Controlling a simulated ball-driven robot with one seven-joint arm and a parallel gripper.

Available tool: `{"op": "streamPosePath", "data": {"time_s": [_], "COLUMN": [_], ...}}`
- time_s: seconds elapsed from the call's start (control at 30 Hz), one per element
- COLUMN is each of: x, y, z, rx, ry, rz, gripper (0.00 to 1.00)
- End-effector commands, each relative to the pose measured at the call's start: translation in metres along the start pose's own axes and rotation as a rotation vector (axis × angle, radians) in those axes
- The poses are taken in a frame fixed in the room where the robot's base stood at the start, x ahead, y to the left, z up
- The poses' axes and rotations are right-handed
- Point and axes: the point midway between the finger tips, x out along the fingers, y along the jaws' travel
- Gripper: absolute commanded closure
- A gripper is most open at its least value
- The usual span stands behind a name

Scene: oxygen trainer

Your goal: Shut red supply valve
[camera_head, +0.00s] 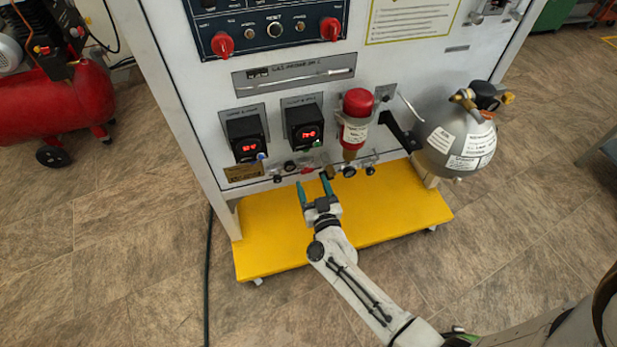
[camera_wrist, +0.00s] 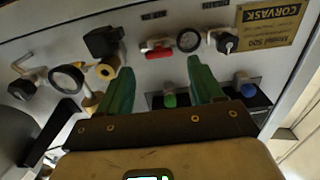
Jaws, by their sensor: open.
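The small red valve handle (camera_wrist: 159,53) is on the light panel face in the wrist view, beside a round gauge (camera_wrist: 189,40). In the head view the red handle (camera_head: 308,170) is small, in the low row of fittings. My gripper (camera_head: 313,186) is open, its two green fingers reaching up to that row. In the wrist view my gripper (camera_wrist: 159,66) has its fingers apart, with the red handle showing between their tips. Nothing is held. I cannot tell how far the handle stands from the fingertips or whether they touch.
A red-topped cylinder (camera_head: 357,104) and a grey tank (camera_head: 455,140) stand to the right. Below is a yellow base shelf (camera_head: 270,240). Two displays (camera_head: 246,135) sit above the fittings.

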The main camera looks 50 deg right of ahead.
Motion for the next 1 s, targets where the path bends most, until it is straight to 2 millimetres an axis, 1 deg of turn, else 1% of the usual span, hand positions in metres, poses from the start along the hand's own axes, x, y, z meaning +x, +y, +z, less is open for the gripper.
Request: {"op": "streamPosePath", "data": {"time_s": [0.03,0.1,0.23,0.4,0.63,0.67,1.0], "x": [0.009,0.019,0.032,0.038,0.039,0.038,0.038], "y": [0.000,0.001,0.000,0.000,0.000,0.000,0.000], "z": [0.001,0.001,0.001,0.000,0.000,0.000,0.000], "rx": [0.000,-0.001,0.000,0.000,-0.001,-0.001,0.000], "ry": [0.001,0.001,0.000,0.000,-0.001,-0.001,-0.001], "rz": [0.001,0.001,0.000,-0.001,-0.001,-0.001,-0.001], "gripper": [0.34,0.34,0.34,0.34,0.34,0.36,0.69]}}
